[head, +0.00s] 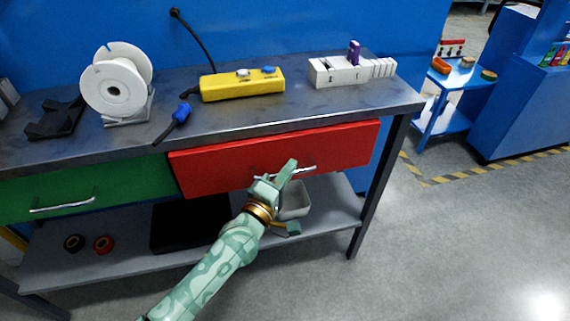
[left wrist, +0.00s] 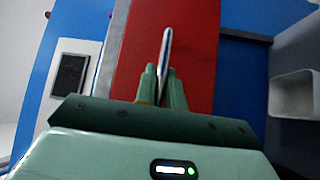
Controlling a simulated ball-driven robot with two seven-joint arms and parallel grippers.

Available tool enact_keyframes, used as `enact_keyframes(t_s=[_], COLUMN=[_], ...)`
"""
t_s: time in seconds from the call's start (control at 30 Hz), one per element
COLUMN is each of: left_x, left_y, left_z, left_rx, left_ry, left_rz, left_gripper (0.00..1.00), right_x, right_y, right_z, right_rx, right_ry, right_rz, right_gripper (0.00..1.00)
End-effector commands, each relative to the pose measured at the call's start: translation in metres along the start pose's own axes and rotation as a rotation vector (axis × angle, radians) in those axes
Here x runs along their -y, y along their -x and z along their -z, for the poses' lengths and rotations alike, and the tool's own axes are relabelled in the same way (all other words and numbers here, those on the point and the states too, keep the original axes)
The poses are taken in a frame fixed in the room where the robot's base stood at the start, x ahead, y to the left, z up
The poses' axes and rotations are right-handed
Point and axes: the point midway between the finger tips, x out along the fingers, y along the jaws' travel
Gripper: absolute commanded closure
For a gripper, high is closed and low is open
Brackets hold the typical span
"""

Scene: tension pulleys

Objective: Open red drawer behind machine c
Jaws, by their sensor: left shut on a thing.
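The red drawer (head: 225,170) is under the workbench top, right of a green drawer (head: 120,182). I cannot tell for sure whether its front stands out from the bench. Its silver bar handle (head: 306,169) runs across the middle of the front. My left gripper (head: 285,172) is at the handle and shut on it. In the left wrist view, the handle (left wrist: 166,42) runs between the fingers of the left gripper (left wrist: 161,78), in front of the red drawer front (left wrist: 200,40). The gripper hides part of the handle. My right gripper is out of view.
The bench top (head: 230,123) holds a white spool (head: 117,88), a yellow control box (head: 243,86) and a white block (head: 352,72). A lower shelf (head: 335,215) holds a grey bin (head: 294,201) and a black box (head: 175,228). The floor (head: 450,240) at right is clear.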

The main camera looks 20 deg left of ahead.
Motion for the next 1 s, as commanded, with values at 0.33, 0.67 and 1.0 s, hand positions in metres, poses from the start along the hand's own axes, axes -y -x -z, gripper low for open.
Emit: enact_keyframes(t_s=[0.33, 0.67, 1.0], left_x=[-0.020, -0.030, -0.035], left_y=[0.058, 0.108, 0.131], left_z=[-0.057, -0.108, -0.131], left_rx=[0.004, 0.004, 0.002], left_ry=[0.002, 0.002, 0.001], left_rz=[0.003, 0.004, 0.003], left_gripper=[1.00, 1.00, 1.00], right_x=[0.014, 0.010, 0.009], right_y=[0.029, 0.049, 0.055], right_z=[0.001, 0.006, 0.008], right_rx=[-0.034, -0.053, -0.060], right_ry=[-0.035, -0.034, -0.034], right_rz=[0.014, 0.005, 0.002], right_gripper=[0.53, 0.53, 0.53])
